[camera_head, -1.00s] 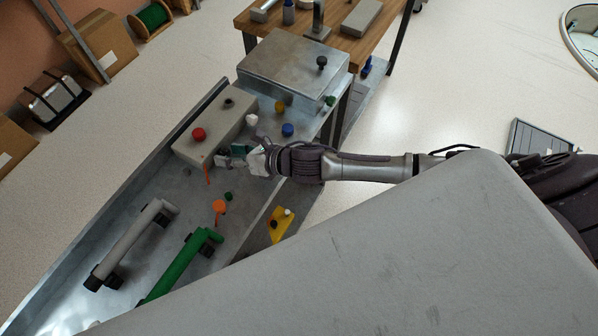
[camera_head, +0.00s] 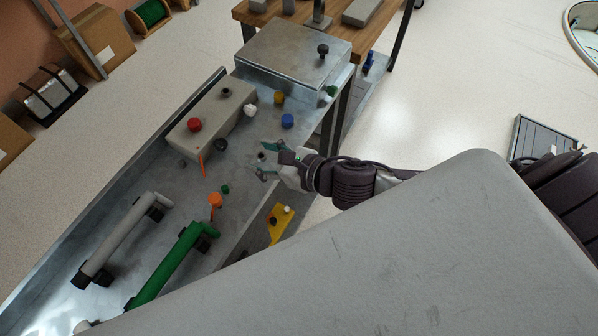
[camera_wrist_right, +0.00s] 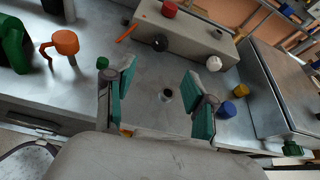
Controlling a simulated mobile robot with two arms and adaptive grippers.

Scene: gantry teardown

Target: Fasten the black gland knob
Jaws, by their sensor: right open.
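A dark round knob (camera_head: 220,144) sits at the front face of the long grey box (camera_head: 190,128). It also shows in the right wrist view (camera_wrist_right: 159,43), close against the box. My right gripper (camera_head: 264,160) is open, apart from the box and to the right of that knob. A small dark, short cylinder (camera_wrist_right: 166,94) shows between its spread teal fingers in the right wrist view, on or above the metal bench; I cannot tell its height. Nothing is clamped in the fingers. Another black knob (camera_head: 322,49) stands on the metal cabinet. My left gripper is not in view.
A red knob (camera_head: 194,125) and a black fitting (camera_head: 226,92) are on the box; a white knob (camera_head: 249,111) is near its corner. Blue (camera_head: 287,120) and yellow (camera_head: 279,97) caps lie to the right. Grey (camera_head: 120,240) and green (camera_head: 172,266) handles are at the left.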

